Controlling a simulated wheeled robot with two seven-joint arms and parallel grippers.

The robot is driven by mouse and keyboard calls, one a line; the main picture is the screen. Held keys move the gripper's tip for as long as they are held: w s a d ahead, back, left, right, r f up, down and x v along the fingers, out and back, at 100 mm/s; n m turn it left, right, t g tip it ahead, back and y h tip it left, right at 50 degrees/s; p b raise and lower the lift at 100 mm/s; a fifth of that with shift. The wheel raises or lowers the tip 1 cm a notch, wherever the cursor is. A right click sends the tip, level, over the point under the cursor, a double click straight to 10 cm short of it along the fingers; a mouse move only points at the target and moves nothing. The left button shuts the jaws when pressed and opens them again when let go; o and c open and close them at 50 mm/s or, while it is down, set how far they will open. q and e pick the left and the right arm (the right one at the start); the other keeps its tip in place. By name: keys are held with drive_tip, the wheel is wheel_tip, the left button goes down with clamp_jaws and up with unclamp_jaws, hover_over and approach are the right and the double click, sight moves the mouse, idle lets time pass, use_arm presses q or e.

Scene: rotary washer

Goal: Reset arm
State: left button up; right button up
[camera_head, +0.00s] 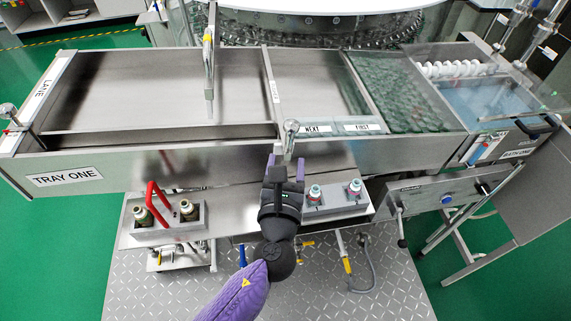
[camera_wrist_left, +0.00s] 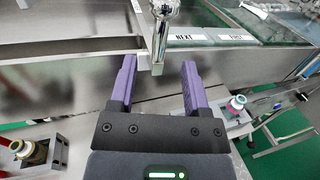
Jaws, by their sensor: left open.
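My left gripper (camera_head: 286,161) is in front of the steel trough in the head view, with its purple fingers pointing toward the trough's front wall. It is open and empty. A metal lever with a round ball knob (camera_head: 291,127) stands at the trough's front edge, just beyond my fingertips. In the left wrist view the spread fingers (camera_wrist_left: 158,66) show with the lever's ball knob (camera_wrist_left: 164,9) and stem ahead, roughly between the fingertips. The exact gap to the lever is hard to tell. My right gripper is not in view.
Green glass vials (camera_head: 405,90) fill the right section.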

use_arm(q)
drive_tip(key=shift+s, duration=0.55)
